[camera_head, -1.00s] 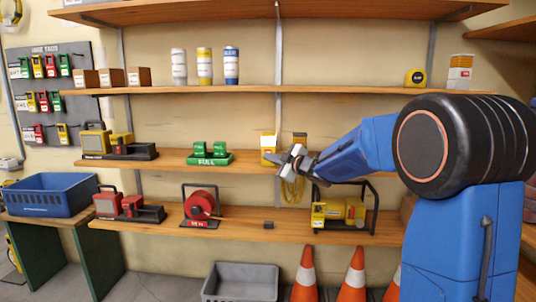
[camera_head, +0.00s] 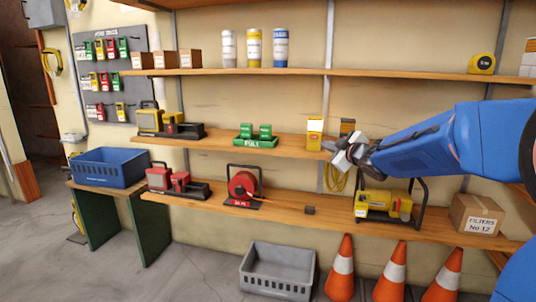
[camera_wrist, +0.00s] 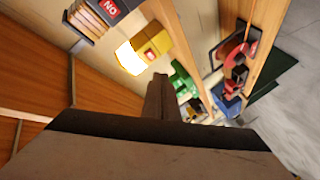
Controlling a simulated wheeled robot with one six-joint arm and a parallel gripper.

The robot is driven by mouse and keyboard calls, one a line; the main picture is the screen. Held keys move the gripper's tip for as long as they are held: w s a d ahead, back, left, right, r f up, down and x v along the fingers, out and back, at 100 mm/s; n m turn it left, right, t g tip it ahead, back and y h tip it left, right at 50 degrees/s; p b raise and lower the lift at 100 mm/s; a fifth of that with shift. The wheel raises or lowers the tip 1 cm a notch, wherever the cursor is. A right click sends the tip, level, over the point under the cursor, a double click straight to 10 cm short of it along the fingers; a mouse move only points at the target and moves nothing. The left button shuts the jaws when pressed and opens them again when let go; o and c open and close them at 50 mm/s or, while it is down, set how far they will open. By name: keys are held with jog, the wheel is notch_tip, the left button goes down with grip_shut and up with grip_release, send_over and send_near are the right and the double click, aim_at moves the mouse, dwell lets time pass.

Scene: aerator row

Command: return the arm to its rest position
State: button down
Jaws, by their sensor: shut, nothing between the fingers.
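My gripper (camera_head: 334,152) is at the end of my blue arm, which reaches in from the right of the head view. The gripper is shut and empty. It appears in front of the middle shelf, just right of and below a yellow box (camera_head: 314,133); I cannot tell the exact gap. In the wrist view, the shut fingers (camera_wrist: 160,97) point up, with the yellow box (camera_wrist: 149,47) beyond them.
Shelves hold green units (camera_head: 256,138), a red reel (camera_head: 243,185), a yellow machine in a black frame (camera_head: 384,204) and a cardboard box (camera_head: 477,216). A grey crate (camera_head: 276,270) and orange cones (camera_head: 341,268) stand on the floor. Floor at left is clear.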

jog(key=s+d+f+m+g+h, duration=0.1)
jog(key=s+d+f+m+h, duration=0.15)
jog(key=s, duration=0.45)
jog(key=s+d+f+m+g+h, duration=0.2)
jog(key=s+d+m, duration=0.1)
jog(key=s, duration=0.5)
jog(key=s+d+f+m+g+h, duration=0.1)
jog(key=s+d+f+m+h, duration=0.15)
jog(key=s, duration=0.45)
jog(key=s+a+f+m+g, duration=0.1)
jog(key=s+f, duration=0.3)
jog(key=s, duration=0.5)
jog(key=s+a+f+m+g+y, duration=0.1)
jog(key=s+a+f+g, duration=0.1)
jog(key=s, duration=0.7)
jog(key=s+a+f+m+g+y, duration=0.1)
jog(key=s+a+f+m+g, duration=0.1)
jog(key=s+f+g, duration=0.2)
jog(key=s+f, duration=0.3)
jog(key=s, duration=0.2)
jog(key=shift+s, duration=0.25)
jog(key=shift+d, duration=0.1)
